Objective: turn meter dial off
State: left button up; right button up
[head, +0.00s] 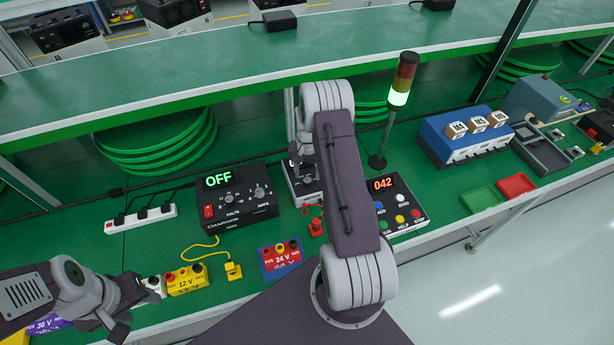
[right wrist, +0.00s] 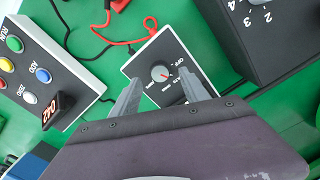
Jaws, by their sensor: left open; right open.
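The meter (right wrist: 140,62) is a small dark box with a pale round dial (right wrist: 160,72) and white lettering, including OFF, around it. A red mark shows at the dial's edge; the exact setting is too small to read. In the head view the meter (head: 304,193) is partly hidden behind my right arm. My right gripper (right wrist: 160,80) is open, its two fingers apart on either side of the dial; I cannot tell whether they touch it. My left gripper (head: 136,300) is open and empty at the lower left, beside the yellow 12 V battery (head: 187,281).
A black charger (head: 236,212) reading OFF stands left of the meter. A button panel (head: 405,212) reading 042 and a signal tower (head: 400,85) stand to its right. A red 24 V battery (head: 281,262) and red leads lie in front. A green shelf (head: 200,75) overhangs behind.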

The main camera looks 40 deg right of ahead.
aim_at(307, 180)
jog(key=shift+f, duration=1.6)
jog(key=shift+c, duration=0.2)
grip_shut()
jog(key=shift+n, duration=0.4)
jog(key=n+b, duration=0.1)
jog(key=n, duration=0.3)
jog(key=n+b, duration=0.1)
jog(key=n, duration=0.3)
jog(key=shift+n, duration=0.7)
